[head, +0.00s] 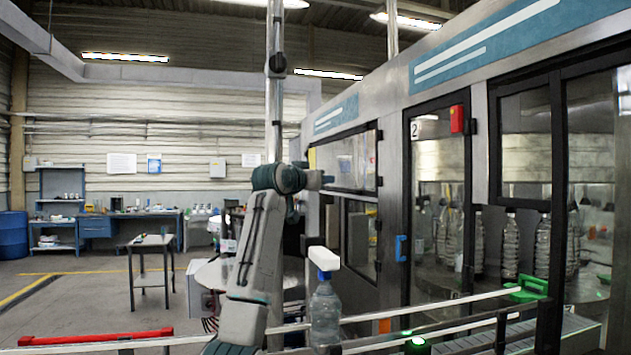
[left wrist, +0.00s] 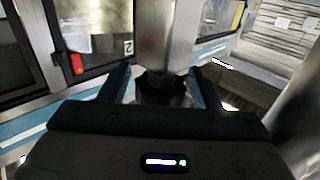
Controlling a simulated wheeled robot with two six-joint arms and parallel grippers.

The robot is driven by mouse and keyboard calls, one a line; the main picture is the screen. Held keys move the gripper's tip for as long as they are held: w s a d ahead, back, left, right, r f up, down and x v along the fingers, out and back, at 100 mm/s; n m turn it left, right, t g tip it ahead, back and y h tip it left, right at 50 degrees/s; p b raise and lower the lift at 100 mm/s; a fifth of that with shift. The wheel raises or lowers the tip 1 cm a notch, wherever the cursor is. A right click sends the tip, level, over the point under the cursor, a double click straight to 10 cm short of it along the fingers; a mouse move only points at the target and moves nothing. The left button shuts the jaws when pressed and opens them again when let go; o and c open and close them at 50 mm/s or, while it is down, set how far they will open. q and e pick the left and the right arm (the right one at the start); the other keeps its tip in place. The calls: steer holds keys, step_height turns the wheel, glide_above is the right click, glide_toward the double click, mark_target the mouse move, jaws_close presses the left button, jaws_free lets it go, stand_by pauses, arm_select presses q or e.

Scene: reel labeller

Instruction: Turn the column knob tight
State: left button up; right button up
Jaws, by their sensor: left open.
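The tall steel column (head: 273,120) rises near the middle of the head view. A dark round knob (head: 277,64) sits on a dark collar high on it. In the left wrist view the column (left wrist: 166,35) comes down from the top to a dark knob-like part (left wrist: 162,90). My left gripper (left wrist: 159,72) is open, with one finger each side of this dark part. I see no contact, and depth is hard to judge. My right gripper is not in view.
The machine with glass doors (head: 437,200) fills the right side. A red bar (head: 95,337) lies low at left. A small table (head: 150,243) stands on open floor behind.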

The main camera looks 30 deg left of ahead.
arm_select(q)
steer(key=shift+s+f, duration=0.1)
steer(key=shift+s, duration=0.15)
steer(key=s+b, duration=0.5)
steer(key=s, duration=0.5)
steer(key=shift+s+d, duration=0.15)
steer(key=shift+d, duration=0.3)
